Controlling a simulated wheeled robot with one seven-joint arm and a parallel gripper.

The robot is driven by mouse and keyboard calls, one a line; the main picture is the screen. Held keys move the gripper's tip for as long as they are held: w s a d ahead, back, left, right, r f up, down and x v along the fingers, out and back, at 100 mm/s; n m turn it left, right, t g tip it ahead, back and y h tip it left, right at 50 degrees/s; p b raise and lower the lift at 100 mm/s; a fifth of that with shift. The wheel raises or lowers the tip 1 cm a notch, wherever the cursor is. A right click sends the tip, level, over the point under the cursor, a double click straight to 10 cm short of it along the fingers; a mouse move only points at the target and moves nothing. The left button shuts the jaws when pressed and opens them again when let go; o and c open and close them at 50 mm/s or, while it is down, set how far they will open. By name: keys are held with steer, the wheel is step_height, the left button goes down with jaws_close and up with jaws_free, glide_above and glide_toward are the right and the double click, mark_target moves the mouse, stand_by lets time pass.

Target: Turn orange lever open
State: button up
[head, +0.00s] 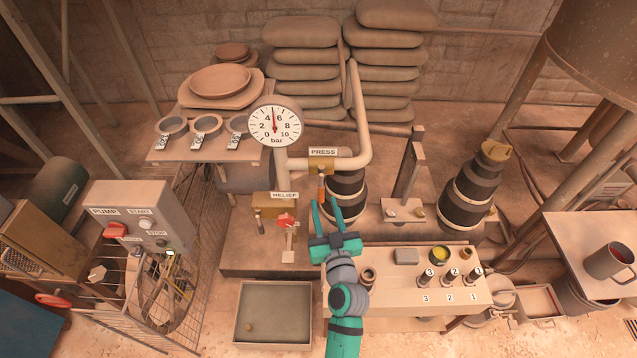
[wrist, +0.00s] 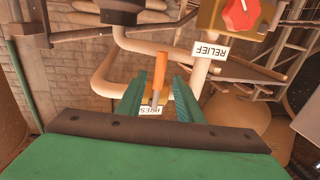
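The orange lever (head: 321,188) hangs down from the brass valve body (head: 321,166) under the PRESS label (head: 323,152) in the head view. My gripper (head: 325,203) is just below and in front of it, with its two teal fingers open and pointing up towards it. In the wrist view, which is upside down, the orange lever (wrist: 160,68) shows between the spread fingers of my gripper (wrist: 158,84), with a gap on each side. I cannot tell how deep the lever sits between the fingers. The PRESS label (wrist: 151,110) is partly hidden there.
The RELIEF valve with its red knob (head: 287,220) stands close on the left of my gripper. A gauge (head: 275,122) is above left. A white bench (head: 400,298) with several small parts is at the lower right, and a tray (head: 273,342) lies at lower left.

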steer(key=w+a, duration=0.1)
steer(key=w, duration=0.8)
steer(key=shift+w+a, duration=0.15)
steer(key=shift+a, duration=0.3)
jaws_close()
